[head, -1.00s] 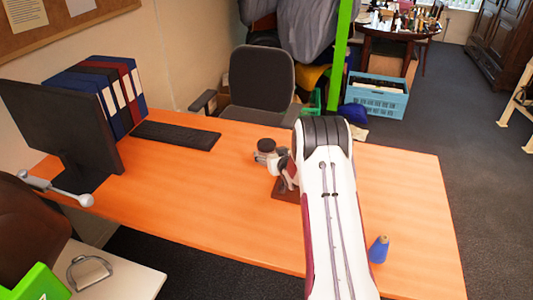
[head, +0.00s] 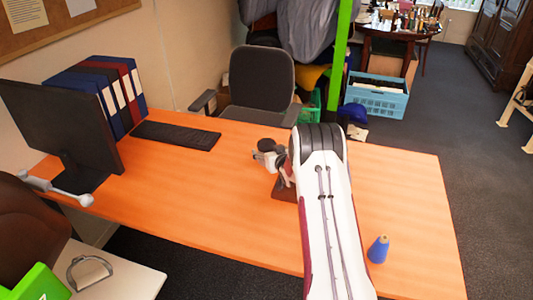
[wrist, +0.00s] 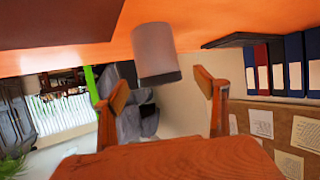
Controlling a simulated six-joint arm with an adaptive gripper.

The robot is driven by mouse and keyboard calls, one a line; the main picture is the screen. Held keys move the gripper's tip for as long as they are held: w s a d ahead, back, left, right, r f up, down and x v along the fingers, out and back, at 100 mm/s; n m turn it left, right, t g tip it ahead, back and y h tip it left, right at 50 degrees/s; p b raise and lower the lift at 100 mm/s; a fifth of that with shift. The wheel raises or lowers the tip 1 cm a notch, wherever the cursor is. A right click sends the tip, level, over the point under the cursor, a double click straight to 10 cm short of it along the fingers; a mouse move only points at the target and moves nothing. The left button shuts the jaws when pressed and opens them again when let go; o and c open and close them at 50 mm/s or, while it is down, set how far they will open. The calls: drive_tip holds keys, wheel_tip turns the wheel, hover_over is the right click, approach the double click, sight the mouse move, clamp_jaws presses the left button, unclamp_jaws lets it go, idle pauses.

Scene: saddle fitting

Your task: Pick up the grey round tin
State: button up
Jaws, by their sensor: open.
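The grey round tin (wrist: 155,50) shows in the wrist view, against the orange table (wrist: 75,62), which fills the top of that upside-down picture. My gripper (wrist: 160,84) is open, with one finger on each side of the picture and a gap between them. The tin lies ahead of this gap, roughly centred between the fingertips, and neither finger visibly touches it.
A blue cone-shaped spool (head: 378,250) stands right of my arm near the table's front edge. A keyboard (head: 176,135), monitor (head: 65,125) and several binders (head: 105,90) are at the left. An office chair (head: 262,85) stands behind. The table's left middle is clear.

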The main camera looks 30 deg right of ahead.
drive_tip(key=shift+w+f, duration=0.1)
drive_tip(key=shift+x, duration=2.45)
drive_tip(key=shift+d+f, duration=0.1)
drive_tip(key=shift+f, duration=0.05)
drive_tip(key=c, duration=1.4)
